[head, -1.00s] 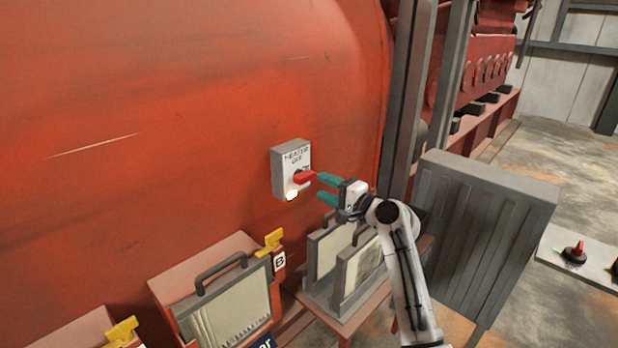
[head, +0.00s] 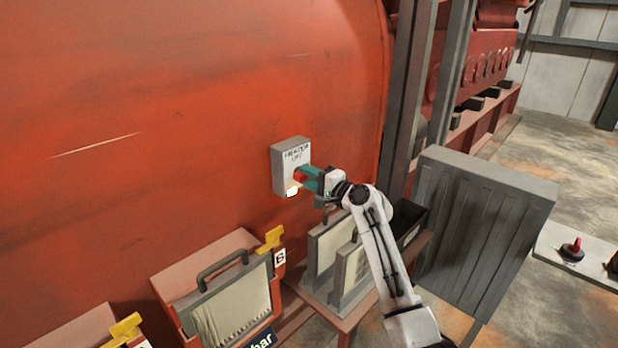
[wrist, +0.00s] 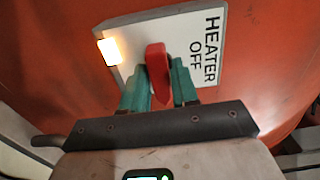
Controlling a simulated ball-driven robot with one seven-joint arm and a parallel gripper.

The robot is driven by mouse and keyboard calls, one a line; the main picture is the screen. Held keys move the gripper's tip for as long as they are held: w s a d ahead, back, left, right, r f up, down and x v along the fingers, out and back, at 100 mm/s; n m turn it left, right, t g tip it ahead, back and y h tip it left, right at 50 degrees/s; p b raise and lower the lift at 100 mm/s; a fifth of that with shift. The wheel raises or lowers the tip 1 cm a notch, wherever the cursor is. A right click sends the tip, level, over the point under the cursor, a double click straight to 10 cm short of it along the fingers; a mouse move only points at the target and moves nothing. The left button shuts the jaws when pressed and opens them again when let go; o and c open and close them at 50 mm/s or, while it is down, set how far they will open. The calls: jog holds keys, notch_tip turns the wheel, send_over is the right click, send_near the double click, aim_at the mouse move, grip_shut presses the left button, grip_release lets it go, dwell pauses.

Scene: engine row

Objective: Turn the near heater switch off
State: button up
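The heater switch box (head: 277,170) is a pale grey box with a white face on the large red curved wall. Its label reads HEATER OFF in the wrist view (wrist: 207,45). A small lamp (wrist: 109,51) on its face glows warm white. The red switch handle (wrist: 158,72) stands between the two teal fingers of my gripper (wrist: 160,88), which lie close along both its sides and look shut on it. In the head view my gripper (head: 309,180) reaches the box from the right and hides most of the handle.
Below stand a rack (head: 343,310) with handled grey panels and a red bin (head: 200,262) with a handled panel and a yellow clip (head: 270,238). A grey ribbed cabinet (head: 480,235) stands to the right. Open floor lies beyond it.

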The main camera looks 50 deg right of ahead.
grip_shut()
jog(key=shift+f+b, duration=0.1)
jog(key=shift+b, duration=0.25)
jog(key=shift+f+n+b, duration=0.2)
jog(key=shift+n+b, duration=0.8)
jog(key=shift+b, duration=0.2)
jog(key=n+b, duration=0.5)
jog(key=b, duration=0.1)
jog(key=shift+b, duration=0.4)
jog(key=n+b, duration=0.6)
jog(key=b, duration=0.1)
jog(key=shift+n, duration=0.3)
jog(key=shift+a+r+n+b, duration=0.1)
jog(key=shift+r+n+b, duration=0.1)
jog(key=shift+n+b, duration=1.75)
jog(key=shift+r+n, duration=0.1)
jog(key=shift+n, duration=0.25)
